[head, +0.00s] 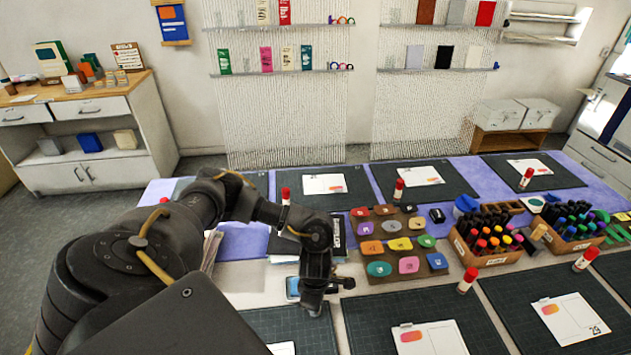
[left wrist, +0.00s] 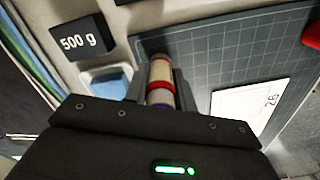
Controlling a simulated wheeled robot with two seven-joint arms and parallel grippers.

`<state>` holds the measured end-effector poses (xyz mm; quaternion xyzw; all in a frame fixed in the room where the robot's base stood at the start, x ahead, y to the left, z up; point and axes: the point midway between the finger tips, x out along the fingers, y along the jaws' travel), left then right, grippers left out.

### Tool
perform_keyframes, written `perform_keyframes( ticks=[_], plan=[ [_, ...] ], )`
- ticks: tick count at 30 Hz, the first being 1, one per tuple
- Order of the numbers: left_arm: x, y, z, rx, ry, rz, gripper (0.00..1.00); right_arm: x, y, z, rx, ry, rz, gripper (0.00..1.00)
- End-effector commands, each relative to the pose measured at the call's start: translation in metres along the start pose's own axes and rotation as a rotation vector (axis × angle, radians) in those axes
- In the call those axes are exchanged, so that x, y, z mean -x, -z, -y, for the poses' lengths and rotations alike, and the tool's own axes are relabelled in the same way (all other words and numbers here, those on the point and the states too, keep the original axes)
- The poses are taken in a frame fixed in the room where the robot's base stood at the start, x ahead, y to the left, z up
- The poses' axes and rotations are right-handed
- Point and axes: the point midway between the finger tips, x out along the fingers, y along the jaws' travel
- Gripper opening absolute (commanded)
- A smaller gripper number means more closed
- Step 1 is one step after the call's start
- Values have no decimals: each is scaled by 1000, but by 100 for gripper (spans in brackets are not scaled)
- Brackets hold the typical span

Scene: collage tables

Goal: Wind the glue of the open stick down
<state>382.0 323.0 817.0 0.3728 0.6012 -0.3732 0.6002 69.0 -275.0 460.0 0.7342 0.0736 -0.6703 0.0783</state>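My left gripper (head: 314,300) hangs low over the near edge of the table, beside the near left cutting mat. In the left wrist view its two fingers stand close on either side of a glue stick (left wrist: 160,78), a pale tube with a red band and a purple part at the near end. The gripper looks shut on it. Whether any glue stands out of the tube is too small to tell. In the head view this stick is hidden by my gripper. My right gripper is in neither view.
A dark mat (left wrist: 215,50) with a white card (left wrist: 250,105) lies beyond. Colored pads (head: 399,244) and a marker crate (head: 487,258) stand to the right.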

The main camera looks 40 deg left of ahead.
Motion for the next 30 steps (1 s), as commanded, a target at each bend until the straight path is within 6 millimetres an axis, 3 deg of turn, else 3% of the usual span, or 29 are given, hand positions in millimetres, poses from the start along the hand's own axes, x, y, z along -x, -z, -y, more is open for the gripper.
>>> perform_keyframes(
  ticks=[2, 3, 7, 23, 30],
  plan=[
    [0, 0, 0, 1, -1, 0, 4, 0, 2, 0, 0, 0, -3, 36],
    [0, 0, 0, 1, -1, 0, 22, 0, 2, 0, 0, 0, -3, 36],
    [0, 0, 0, 1, -1, 0, 8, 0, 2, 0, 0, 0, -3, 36],
    [-1, 0, 0, 7, -1, 0, 8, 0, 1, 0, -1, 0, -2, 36],
    [2, 0, 1, 232, 2, -1, 8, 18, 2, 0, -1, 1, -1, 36]
  ],
)
